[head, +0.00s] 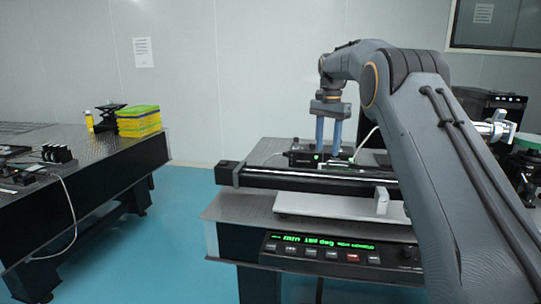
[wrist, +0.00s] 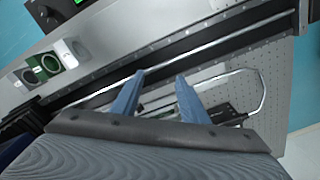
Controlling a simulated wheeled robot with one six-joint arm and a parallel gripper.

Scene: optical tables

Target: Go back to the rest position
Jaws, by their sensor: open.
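My gripper (head: 328,148) points down over the right optical table (head: 258,203) in the head view. Its two blue fingers are apart, and I see nothing held between them. The fingers also show in the wrist view (wrist: 160,78), spread over a long black rail. In the head view the fingertips are close to a small black device (head: 303,158) with a green light, behind the rail (head: 275,178). I cannot tell whether they touch it. My arm hides much of the table's right side.
A light plate (head: 335,206) and a control box (head: 318,250) with a green display are at the near side. Dark equipment (head: 490,105) stands at the right. The left table (head: 95,155) carries a yellow-green stack (head: 138,121). Blue floor (head: 165,235) is clear between the tables.

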